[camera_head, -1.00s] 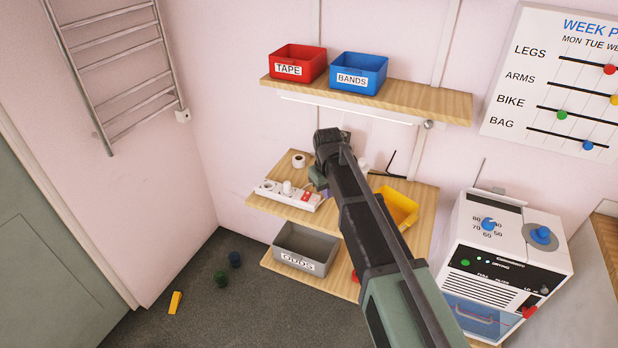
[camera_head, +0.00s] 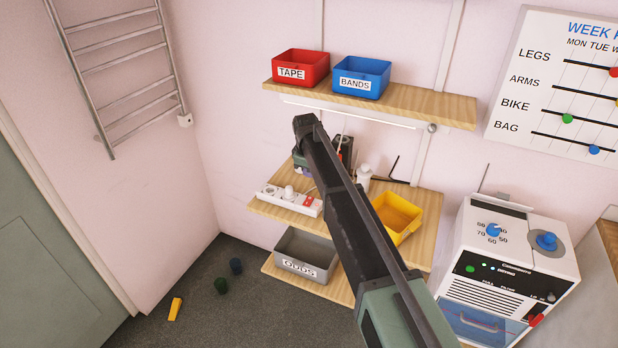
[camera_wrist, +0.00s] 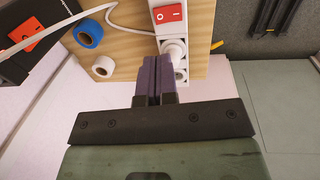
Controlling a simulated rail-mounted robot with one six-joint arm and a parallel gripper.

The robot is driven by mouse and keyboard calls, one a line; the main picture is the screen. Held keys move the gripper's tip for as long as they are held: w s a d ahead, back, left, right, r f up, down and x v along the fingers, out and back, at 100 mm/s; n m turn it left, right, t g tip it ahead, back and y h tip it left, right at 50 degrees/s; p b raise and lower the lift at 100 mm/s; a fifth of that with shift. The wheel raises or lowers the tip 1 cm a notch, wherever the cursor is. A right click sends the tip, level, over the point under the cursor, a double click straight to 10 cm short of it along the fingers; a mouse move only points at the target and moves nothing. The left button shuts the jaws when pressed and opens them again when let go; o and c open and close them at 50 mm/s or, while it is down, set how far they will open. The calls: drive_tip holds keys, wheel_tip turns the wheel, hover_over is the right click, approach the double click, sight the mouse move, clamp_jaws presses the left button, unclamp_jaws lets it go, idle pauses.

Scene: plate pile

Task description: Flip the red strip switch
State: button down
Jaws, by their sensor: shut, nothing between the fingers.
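The red strip switch (camera_wrist: 168,15), marked with an O and a line, sits on a white power strip at the top of the wrist view. In the head view the switch (camera_head: 304,204) is near the right end of the strip (camera_head: 269,193) on the middle shelf. I cannot tell which side is pressed. A white plug (camera_wrist: 174,49) stands in the strip beside the switch. My gripper (camera_wrist: 152,58) has its purple fingers together and empty, next to the plug and apart from the switch in the picture. In the head view my gripper (camera_head: 302,171) is partly hidden behind my arm.
A blue tape roll (camera_wrist: 89,33), a white roll (camera_wrist: 103,66) and a black box (camera_wrist: 45,30) with a cable lie near the strip. A white bottle (camera_head: 363,176) and a yellow bin (camera_head: 408,212) stand to the right. The upper shelf (camera_head: 420,101) overhangs at the back.

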sight(311, 198)
drive_tip(key=f+b, duration=0.3)
drive_tip(key=w+f+b, duration=0.1)
drive_tip(key=f+b, duration=0.2)
drive_tip(key=f, duration=0.1)
drive_tip(key=f+b, duration=0.4)
drive_tip(key=shift+w+d+f, duration=0.15)
drive_tip(key=shift+d+f, duration=0.05)
drive_tip(key=shift+d, duration=0.05)
drive_tip(key=shift+r, duration=0.1)
